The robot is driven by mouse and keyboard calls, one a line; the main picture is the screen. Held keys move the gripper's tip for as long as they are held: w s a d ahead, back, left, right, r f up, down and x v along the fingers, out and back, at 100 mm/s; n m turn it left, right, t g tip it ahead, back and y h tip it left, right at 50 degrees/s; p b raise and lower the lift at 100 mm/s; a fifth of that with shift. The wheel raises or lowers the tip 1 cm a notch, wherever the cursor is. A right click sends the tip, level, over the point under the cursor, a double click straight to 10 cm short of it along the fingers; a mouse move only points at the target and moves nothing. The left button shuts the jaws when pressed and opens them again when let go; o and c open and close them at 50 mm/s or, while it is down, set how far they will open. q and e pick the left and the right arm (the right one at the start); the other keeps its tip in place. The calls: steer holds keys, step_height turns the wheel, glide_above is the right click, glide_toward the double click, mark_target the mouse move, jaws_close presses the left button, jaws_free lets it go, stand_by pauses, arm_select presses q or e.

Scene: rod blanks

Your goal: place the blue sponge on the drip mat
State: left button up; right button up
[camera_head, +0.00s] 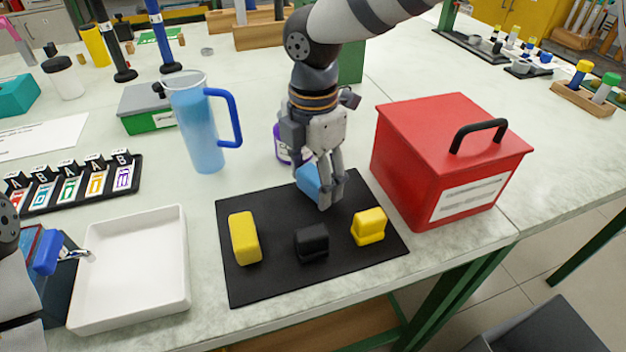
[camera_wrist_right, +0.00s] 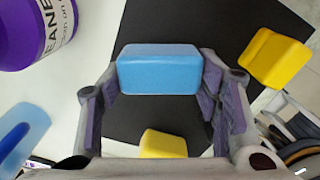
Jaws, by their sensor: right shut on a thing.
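The blue sponge (camera_head: 308,181) is a light blue block between the fingers of my right gripper (camera_head: 328,190), which is shut on it. It also shows in the right wrist view (camera_wrist_right: 158,70), held between the two finger pads. The drip mat (camera_head: 275,283) is a black rectangle on the bench; it also fills much of the right wrist view (camera_wrist_right: 200,25). The sponge is over the mat's far part; I cannot tell whether it touches the mat. My left gripper's fingers are not seen.
On the mat are a yellow sponge (camera_head: 244,238), a black block (camera_head: 312,243) and a yellow block (camera_head: 369,227). A red box (camera_head: 400,170) stands right of the mat, a blue jug (camera_head: 195,130) and a purple-labelled container (camera_head: 281,145) behind, a white tray (camera_head: 130,270) left.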

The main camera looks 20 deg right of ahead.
mark_target(313, 176)
steer(key=shift+f, duration=0.5)
steer(key=shift+f, duration=0.1)
steer(key=o, duration=1)
steer(key=shift+o, duration=0.2)
step_height(313, 176, up, 12)
